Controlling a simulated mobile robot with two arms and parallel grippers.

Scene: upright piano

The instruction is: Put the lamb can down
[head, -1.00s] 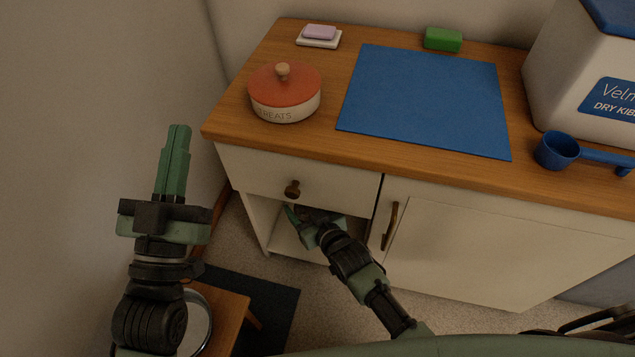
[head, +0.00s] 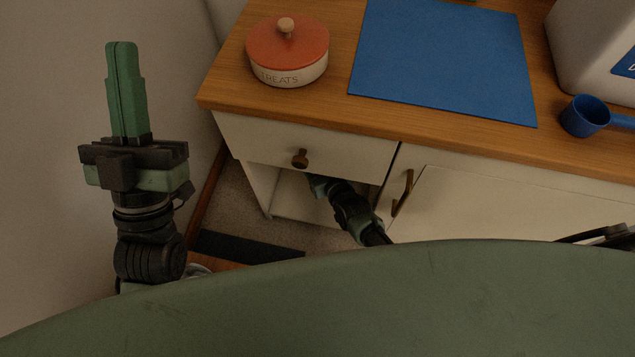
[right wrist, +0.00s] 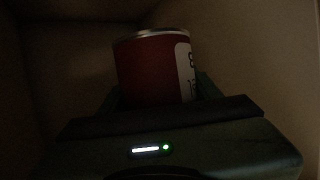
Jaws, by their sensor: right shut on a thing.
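The lamb can (right wrist: 150,68) is a red can with a silver rim and a pale label panel on its right side. It stands upright in the right wrist view, between the fingers of my right gripper (right wrist: 158,92), which is shut on it. In the head view my right arm reaches into the open compartment (head: 292,196) under the drawer; the can and the fingertips are hidden there. I cannot tell whether the can's base touches the compartment floor. My left gripper (head: 122,50) is raised at the left, its fingers together and empty.
Dark compartment walls closely surround the can.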

